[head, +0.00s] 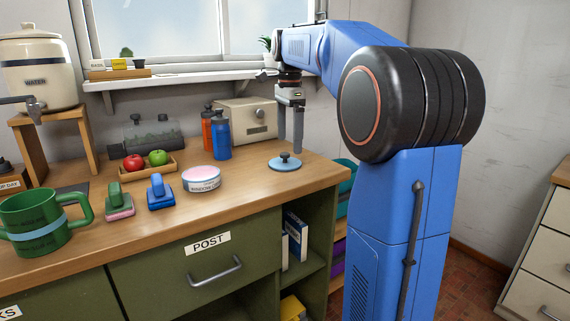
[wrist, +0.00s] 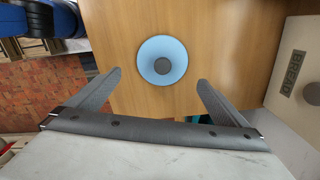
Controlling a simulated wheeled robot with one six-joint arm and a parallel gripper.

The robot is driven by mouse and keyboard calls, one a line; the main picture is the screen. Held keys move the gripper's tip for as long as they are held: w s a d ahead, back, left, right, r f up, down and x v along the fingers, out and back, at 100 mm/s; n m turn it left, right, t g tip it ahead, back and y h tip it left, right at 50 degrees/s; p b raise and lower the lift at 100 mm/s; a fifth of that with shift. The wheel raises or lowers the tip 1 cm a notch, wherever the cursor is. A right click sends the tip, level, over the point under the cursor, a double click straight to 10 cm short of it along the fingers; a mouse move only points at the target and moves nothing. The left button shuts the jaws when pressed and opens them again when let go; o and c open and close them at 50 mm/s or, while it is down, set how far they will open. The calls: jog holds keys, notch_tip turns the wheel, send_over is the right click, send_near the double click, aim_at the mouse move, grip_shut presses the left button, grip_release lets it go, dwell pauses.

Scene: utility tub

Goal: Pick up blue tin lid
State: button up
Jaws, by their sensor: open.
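The blue tin lid (head: 285,163) is a light blue disc with a dark round knob on top. It lies flat on the wooden counter near its right end. In the wrist view the lid (wrist: 162,60) shows from above, with the grey knob in its middle. My gripper (head: 291,137) points down above the lid in the head view, with its fingers spread. In the wrist view my gripper (wrist: 158,83) has its two fingers wide apart, with nothing between them; the lid appears just beyond the tips.
A blue bottle (head: 222,140), an orange bottle (head: 207,127) and a cream bread bin (head: 245,121) stand behind and left of the lid. A round tin (head: 201,179) stands left, beyond clear counter. The counter's right edge is close to the lid.

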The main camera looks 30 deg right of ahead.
aim_at(287, 153)
jog(key=shift+w+a+f, duration=0.1)
jog(key=shift+a+f, duration=0.05)
jog(key=shift+f, duration=1.35)
jog(key=shift+w+a+f, duration=0.1)
jog(key=shift+a+f, duration=0.05)
jog(key=shift+f, duration=1.3)
jog(key=c, duration=1.2)
